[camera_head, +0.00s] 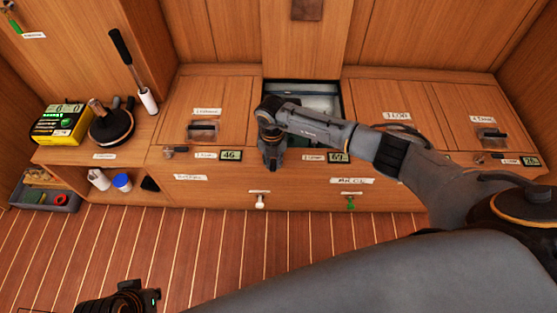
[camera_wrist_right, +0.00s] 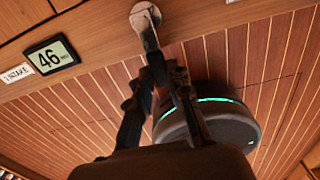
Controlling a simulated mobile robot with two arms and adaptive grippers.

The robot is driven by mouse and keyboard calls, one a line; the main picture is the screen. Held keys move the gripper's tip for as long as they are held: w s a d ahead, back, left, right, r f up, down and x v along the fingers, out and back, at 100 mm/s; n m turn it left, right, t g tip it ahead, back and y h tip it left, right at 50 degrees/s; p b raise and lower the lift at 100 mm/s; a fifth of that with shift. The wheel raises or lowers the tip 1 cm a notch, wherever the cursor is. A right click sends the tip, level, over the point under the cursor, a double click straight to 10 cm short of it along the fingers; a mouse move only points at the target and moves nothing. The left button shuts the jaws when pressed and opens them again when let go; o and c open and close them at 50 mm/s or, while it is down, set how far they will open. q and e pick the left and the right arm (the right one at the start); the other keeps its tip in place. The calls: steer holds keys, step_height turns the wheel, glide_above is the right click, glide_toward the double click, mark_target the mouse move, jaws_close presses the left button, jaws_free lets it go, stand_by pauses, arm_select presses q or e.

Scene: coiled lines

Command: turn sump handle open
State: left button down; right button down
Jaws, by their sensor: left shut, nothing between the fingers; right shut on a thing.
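My right gripper (camera_head: 270,160) reaches down to the front edge of the middle bench section. In the right wrist view its fingers (camera_wrist_right: 160,72) are shut on a small metal handle (camera_wrist_right: 145,18) on the wooden front. The handle is hidden behind the gripper in the head view. I take it as the sump handle, but cannot read its label. It sits right of the display reading 46 (camera_wrist_right: 52,55) and, in the head view, left of the display reading 67 (camera_head: 339,157). My left gripper (camera_head: 125,300) is low at the left, shut and empty, away from the bench.
An open hatch (camera_head: 318,98) lies behind the right gripper. Similar handles sit on the front edge at left (camera_head: 168,153) and right (camera_head: 479,159). A white knob (camera_head: 260,201) and a green knob (camera_head: 350,203) are below. A black winch (camera_head: 111,124) stands left. The plank floor (camera_head: 215,250) is clear.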

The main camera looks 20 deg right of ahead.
mark_target(273, 165)
stand_by(0.3)
steer(key=c, duration=1.2)
jaws_free()
step_height(273, 165, up, 12)
steer(key=shift+r, duration=0.1)
